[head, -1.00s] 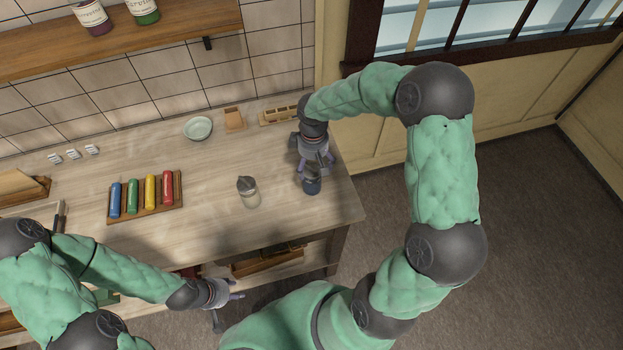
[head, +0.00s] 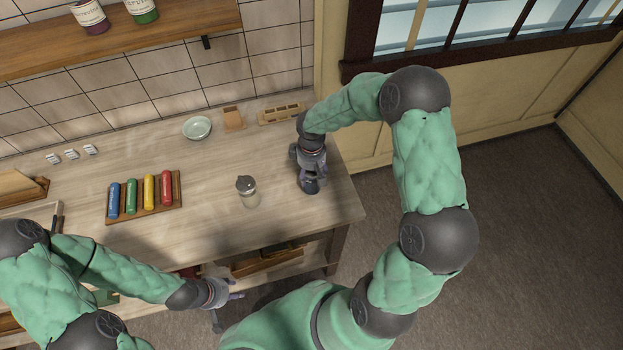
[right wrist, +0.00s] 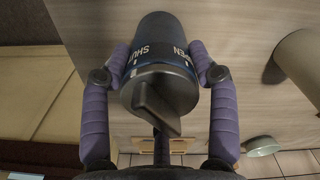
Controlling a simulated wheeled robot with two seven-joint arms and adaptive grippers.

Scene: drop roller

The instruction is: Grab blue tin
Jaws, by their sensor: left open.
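The blue tin (head: 310,186) stands near the right end of the workbench. In the right wrist view the dark blue tin (right wrist: 165,45) has a lid marked SHUT and OPEN with a black knob. My right gripper (head: 311,175) is at the tin. Its purple fingers (right wrist: 160,52) lie along both sides of the tin, with the tips at or very near its walls. I cannot tell whether they press on it. My left gripper (head: 232,291) is open and empty in front of the bench's front edge.
A glass jar with a grey top (head: 247,192) stands left of the tin. Blue, green, yellow and red rollers lie on a wooden rack (head: 112,218) further left. A pale bowl (head: 197,128) and wooden holders (head: 281,112) are at the back. Bare bench lies between rack and jar.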

